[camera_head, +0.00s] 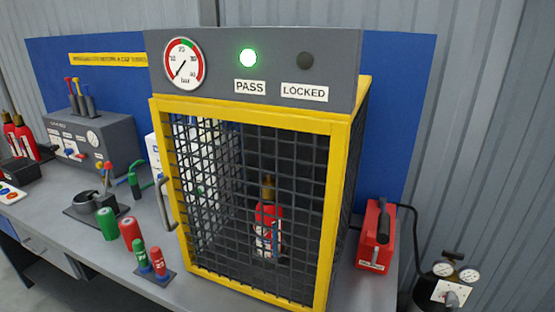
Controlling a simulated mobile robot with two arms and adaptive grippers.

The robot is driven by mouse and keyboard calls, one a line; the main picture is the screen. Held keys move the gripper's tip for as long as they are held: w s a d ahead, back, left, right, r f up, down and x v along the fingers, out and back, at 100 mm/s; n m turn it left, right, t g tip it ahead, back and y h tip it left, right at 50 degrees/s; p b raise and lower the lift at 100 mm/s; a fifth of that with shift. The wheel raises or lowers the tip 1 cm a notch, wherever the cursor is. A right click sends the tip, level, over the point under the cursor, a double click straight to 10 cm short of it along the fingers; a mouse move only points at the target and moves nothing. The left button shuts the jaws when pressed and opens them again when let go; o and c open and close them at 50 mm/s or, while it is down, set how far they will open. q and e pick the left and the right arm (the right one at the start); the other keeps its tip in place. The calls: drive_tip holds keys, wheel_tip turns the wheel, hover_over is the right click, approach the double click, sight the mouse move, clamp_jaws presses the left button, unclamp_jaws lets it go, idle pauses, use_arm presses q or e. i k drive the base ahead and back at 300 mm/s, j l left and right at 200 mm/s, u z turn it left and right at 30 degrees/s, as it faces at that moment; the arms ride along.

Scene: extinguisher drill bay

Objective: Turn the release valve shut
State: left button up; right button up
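The yellow-framed mesh cage (339,215) stands on the bench with its front mesh across the opening and a grey handle (164,204) at its left edge. A red extinguisher (268,222) stands upright inside, partly hidden by mesh. Above, the pressure gauge (184,64) has its needle at the lower left, low on the scale. The green lamp (248,57) over PASS is lit; the lamp (305,60) over LOCKED is dark. I cannot tell which fitting is the release valve. A grey panel box (95,140) at the left carries small red and blue controls. Neither gripper is in view.
Green (107,222) and red (130,232) cylinders stand left of the cage, near two small bottles on a dark stand (157,274). A red case (375,235) is at the right. A twin-gauge regulator (456,272) sits low right, beyond the bench. Little bench is free.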

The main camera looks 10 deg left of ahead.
sight(375, 252)
drive_tip(key=k+l, duration=0.3)
drive_tip(key=l, duration=0.15)
drive_tip(key=k+l, duration=0.3)
drive_tip(key=l+u, duration=0.05)
drive_tip(key=l, duration=0.1)
